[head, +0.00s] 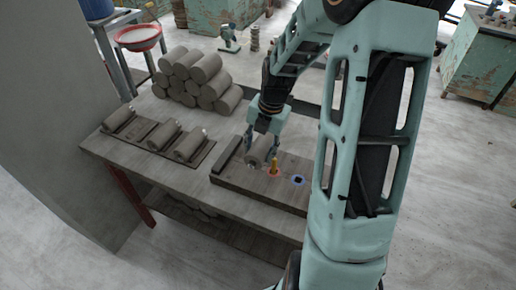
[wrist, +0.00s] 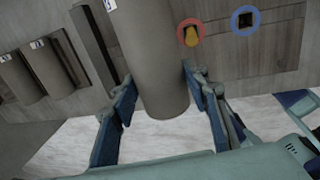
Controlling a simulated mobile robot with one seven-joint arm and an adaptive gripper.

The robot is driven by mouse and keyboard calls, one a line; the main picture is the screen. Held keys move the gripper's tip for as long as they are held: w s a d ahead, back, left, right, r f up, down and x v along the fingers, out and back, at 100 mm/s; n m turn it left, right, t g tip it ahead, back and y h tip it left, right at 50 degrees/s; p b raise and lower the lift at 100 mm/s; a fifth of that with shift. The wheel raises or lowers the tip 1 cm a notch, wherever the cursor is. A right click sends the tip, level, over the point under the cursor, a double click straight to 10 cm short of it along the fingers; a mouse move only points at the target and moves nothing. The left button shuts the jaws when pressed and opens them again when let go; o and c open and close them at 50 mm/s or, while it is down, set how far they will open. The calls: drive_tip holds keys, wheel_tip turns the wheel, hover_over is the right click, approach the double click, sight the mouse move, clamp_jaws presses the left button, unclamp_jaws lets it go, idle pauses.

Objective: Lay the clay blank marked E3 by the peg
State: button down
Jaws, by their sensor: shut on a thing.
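My gripper (head: 263,151) is shut on a grey clay blank (wrist: 150,62), a plain cylinder between its two fingers in the wrist view. A small white tag shows at its top edge there, too cut off to read. The held blank is over the dark wooden board (head: 232,181), left of the yellow peg (head: 275,165); I cannot tell whether it touches the board. The peg stands in a red ring and also shows in the wrist view (wrist: 191,38), right of the blank and apart from it. Which blank is E3 cannot be read.
A blue ring (head: 298,180) around a dark square hole lies right of the peg. A dark bar (head: 228,153) lies along the board's left end. Several tagged blanks (head: 189,144) lie on a rack at the left. A stack of clay cylinders (head: 196,75) stands behind.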

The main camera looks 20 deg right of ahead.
drive_tip(key=shift+f+b, duration=2.3)
drive_tip(key=shift+f, duration=0.55)
drive_tip(key=shift+f+b, duration=0.3)
drive_tip(key=shift+f, duration=0.2)
drive_tip(key=c, duration=1)
unclamp_jaws()
drive_tip(key=shift+s, duration=0.1)
drive_tip(key=r, duration=0.4)
drive_tip(key=s+d+r, duration=0.1)
drive_tip(key=r, duration=0.7)
drive_tip(key=shift+s+d, duration=0.15)
drive_tip(key=shift+d, duration=0.05)
drive_tip(key=shift+d, duration=0.1)
